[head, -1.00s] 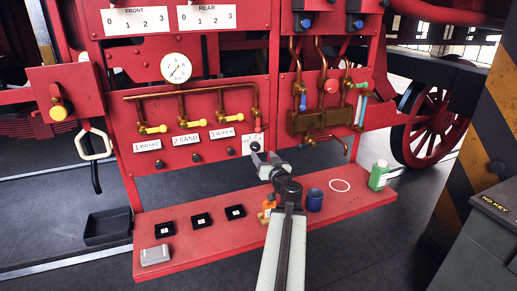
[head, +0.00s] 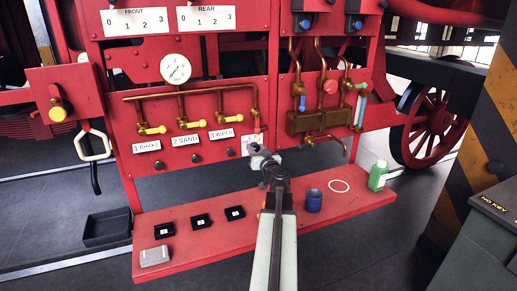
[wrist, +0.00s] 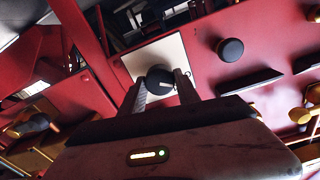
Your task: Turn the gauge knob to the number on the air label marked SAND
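The SAND air label (head: 186,140) is a white plate reading 2 SAND, between the 1 BRAKE label (head: 147,147) and the 3 WIPER label (head: 223,134) on the red panel. The gauge knob (wrist: 160,80) is black and round, on a white plate (wrist: 178,50) whose numbers I cannot read. In the head view my gripper (head: 256,150) covers most of that plate. In the wrist view my gripper (wrist: 161,84) has its fingers apart, one on each side of the knob. I cannot tell whether they touch it.
A round pressure gauge (head: 175,68) and yellow-handled valves (head: 152,129) sit above the labels. The red shelf holds small black trays (head: 200,221), a grey box (head: 154,256), a blue cup (head: 314,200) and a green bottle (head: 378,176).

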